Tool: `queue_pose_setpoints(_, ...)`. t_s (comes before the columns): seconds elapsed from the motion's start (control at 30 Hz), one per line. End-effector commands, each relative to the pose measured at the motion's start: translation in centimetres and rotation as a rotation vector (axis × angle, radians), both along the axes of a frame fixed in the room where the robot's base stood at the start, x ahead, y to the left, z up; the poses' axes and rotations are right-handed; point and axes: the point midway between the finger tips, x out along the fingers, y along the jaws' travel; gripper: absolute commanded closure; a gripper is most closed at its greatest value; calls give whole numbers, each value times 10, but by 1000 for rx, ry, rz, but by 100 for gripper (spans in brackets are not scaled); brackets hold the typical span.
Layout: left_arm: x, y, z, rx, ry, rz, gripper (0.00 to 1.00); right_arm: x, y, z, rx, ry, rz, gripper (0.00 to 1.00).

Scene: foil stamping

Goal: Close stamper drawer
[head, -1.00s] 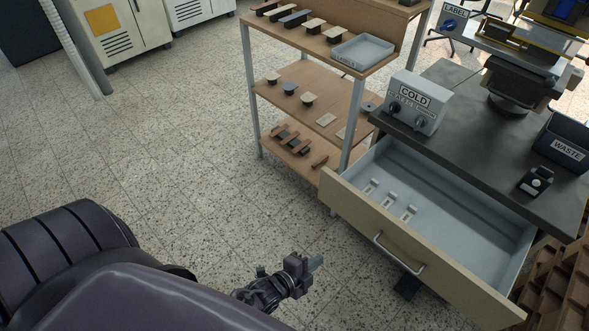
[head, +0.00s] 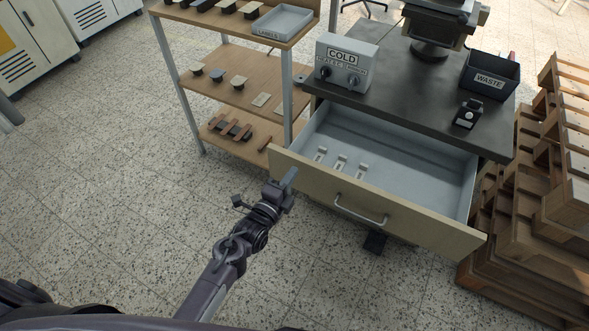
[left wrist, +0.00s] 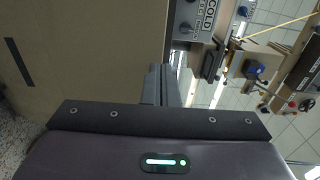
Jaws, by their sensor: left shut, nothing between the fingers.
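The stamper drawer (head: 385,207) is pulled out below the dark worktop in the head view. Its front is light wood with a metal bar handle (head: 360,210), and a few small pale metal pieces (head: 340,163) lie inside at the left. My left gripper (head: 290,178) is shut and empty, in front of the drawer front near its left end. I cannot tell whether it touches the front. In the left wrist view the shut fingers (left wrist: 165,85) point ahead, with a tan panel to their left. My right gripper is not in view.
The dark worktop (head: 405,105) carries the COLD control box (head: 345,62), a WASTE bin (head: 490,75) and a small black device (head: 467,113). A wooden shelf (head: 235,92) stands left of the drawer. Wooden pallets (head: 540,210) are stacked at right. The floor in front is clear.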

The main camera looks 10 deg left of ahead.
Motion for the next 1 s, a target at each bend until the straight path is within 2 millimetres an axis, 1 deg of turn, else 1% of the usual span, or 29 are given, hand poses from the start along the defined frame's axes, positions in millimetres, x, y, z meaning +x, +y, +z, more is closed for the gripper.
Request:
queue_pose_setpoints(0.03, 8, -2, 1, -1, -1, 1, 100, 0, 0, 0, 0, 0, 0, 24)
queue_pose_setpoints(0.1, 15, -4, 0, -2, 1, 2, 100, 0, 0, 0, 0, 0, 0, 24)
queue_pose_setpoints(0.2, 21, -7, 0, -1, 1, 0, 100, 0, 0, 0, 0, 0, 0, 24)
queue_pose_setpoints(0.33, 24, -8, 0, 1, 2, 0, 100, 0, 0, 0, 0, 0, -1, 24)
queue_pose_setpoints(0.6, 24, -8, 0, 0, 1, 0, 100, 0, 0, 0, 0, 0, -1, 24)
queue_pose_setpoints(0.77, 28, -9, -1, 0, 0, 0, 100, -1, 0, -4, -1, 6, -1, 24)
queue_pose_setpoints(0.8, 31, -9, -2, 0, 0, 1, 100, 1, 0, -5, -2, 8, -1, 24)
queue_pose_setpoints(0.87, 37, -11, -2, -1, -2, 1, 100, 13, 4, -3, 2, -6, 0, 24)
queue_pose_setpoints(1.0, 56, -18, -3, 1, -3, 0, 100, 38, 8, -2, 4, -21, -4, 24)
